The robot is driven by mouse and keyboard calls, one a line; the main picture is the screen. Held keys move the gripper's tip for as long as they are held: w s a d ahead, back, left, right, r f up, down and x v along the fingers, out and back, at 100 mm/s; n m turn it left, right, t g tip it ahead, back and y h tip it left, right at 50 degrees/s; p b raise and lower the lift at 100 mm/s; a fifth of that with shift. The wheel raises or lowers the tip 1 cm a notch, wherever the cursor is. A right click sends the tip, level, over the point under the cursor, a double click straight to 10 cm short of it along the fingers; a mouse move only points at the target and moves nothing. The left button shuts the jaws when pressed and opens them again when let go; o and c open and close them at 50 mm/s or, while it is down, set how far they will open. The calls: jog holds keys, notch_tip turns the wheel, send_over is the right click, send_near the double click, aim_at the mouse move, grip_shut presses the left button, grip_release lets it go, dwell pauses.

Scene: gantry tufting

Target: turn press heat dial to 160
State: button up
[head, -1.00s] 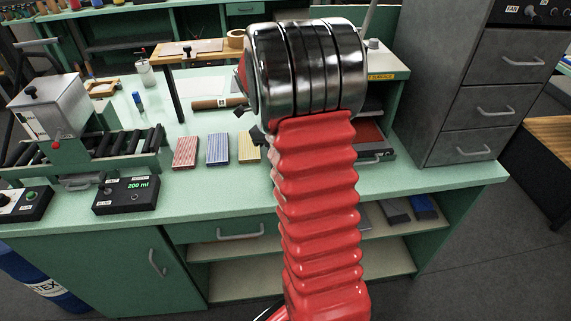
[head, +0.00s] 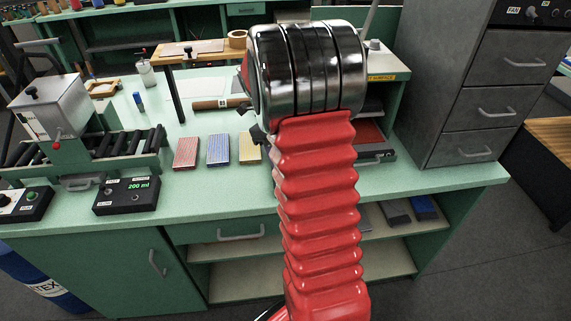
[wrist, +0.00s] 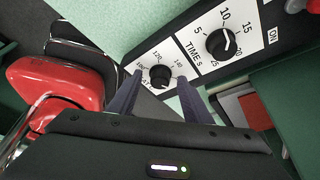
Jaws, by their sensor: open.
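The heat dial (wrist: 160,76) is a small black knob on a white scale plate in the wrist view. The figures 100, 120 and 140 show around it; its pointer is too small to read. My gripper (wrist: 159,80) is open, with one dark finger on each side of the knob; I cannot tell whether they touch it. The heat press (head: 376,135), with a red part and a yellow surface label, stands mostly hidden behind my arm in the head view. My gripper is largely hidden there too; only dark bits show left of the metal wrist.
A larger time dial (wrist: 222,44) and an ON label sit beside the heat dial. Left on the green bench (head: 300,180) are a roller machine (head: 85,150), a 200 ml control box (head: 126,195) and striped blocks (head: 218,150). A grey drawer cabinet (head: 485,80) stands at the right.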

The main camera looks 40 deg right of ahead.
jog(key=shift+r, duration=0.1)
jog(key=v, duration=1.3)
jog(key=shift+w+r, duration=0.15)
jog(key=shift+r, duration=0.05)
dwell(0.4)
